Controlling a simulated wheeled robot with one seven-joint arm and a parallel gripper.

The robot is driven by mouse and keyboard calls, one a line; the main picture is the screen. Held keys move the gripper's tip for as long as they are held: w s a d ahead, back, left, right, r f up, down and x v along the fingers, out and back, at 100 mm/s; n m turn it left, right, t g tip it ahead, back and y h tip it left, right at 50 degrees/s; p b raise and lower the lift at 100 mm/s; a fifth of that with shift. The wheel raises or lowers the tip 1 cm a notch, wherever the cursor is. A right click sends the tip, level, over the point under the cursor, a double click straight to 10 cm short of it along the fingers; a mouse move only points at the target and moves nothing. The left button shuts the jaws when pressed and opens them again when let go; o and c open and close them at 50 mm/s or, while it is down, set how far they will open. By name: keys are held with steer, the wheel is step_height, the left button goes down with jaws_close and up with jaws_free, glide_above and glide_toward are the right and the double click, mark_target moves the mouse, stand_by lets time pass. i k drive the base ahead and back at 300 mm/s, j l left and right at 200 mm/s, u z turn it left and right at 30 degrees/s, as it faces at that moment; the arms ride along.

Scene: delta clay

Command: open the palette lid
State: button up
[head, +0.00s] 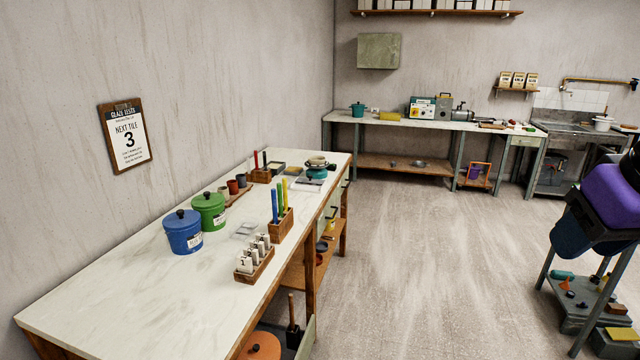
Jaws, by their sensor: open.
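A small flat pale case (244,230), perhaps the palette, lies on the long worktop at the left, between the green pot and the wooden holder of coloured sticks. It is too small in the picture to tell its lid or whether it is shut. My gripper is not seen in the head view, and nothing is seen touching the case.
The worktop (130,295) also bears a blue lidded pot (182,232), a green lidded pot (208,211), a rack of white tiles (254,261) and a stick holder (281,224). Grey floor (430,240) is clear to the right. A trolley (585,310) stands at far right.

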mark_target(304, 180)
steer(key=i+l+z, duration=0.25)
steer(key=i, duration=0.6)
steer(key=i+z, duration=0.25)
steer(key=i, duration=0.6)
steer(key=i+l+u, duration=0.1)
steer(key=i+u, duration=0.35)
steer(key=i+l+u, duration=0.3)
steer(key=i+u, duration=0.2)
steer(key=i+l+u, duration=0.7)
steer(key=l+u, duration=0.2)
steer(key=i+l+u, duration=0.2)
steer(key=l+u, duration=0.25)
steer(key=l, duration=0.25)
